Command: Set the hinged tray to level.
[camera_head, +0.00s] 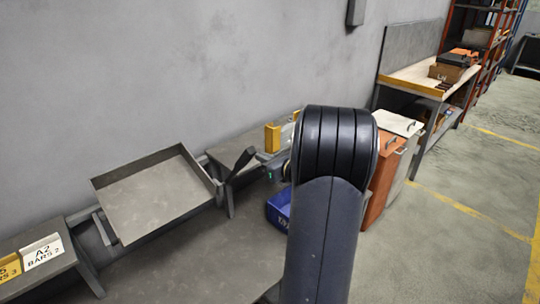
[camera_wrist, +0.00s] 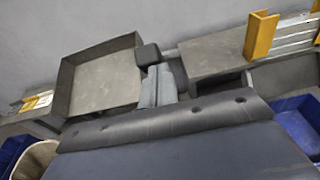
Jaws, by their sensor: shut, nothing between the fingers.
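The hinged tray (camera_head: 155,198) is a grey, shallow metal tray with raised side walls, on a frame by the wall. It looks tilted, its front edge lower than its back. In the wrist view the tray (camera_wrist: 100,85) is at left of centre. My gripper (camera_head: 243,160) is just right of the tray's right wall, partly hidden behind my arm. Its shut, empty fingers (camera_wrist: 150,72) show beside the tray's right side in the wrist view. I cannot tell whether they touch the tray.
A grey bench (camera_wrist: 210,58) with a yellow bracket (camera_wrist: 260,36) stands right of the tray. A labelled bench (camera_head: 35,265) stands at left. A blue bin (camera_head: 279,208) and an orange cabinet (camera_head: 383,175) are beside my arm. The floor at right (camera_head: 460,230) is clear.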

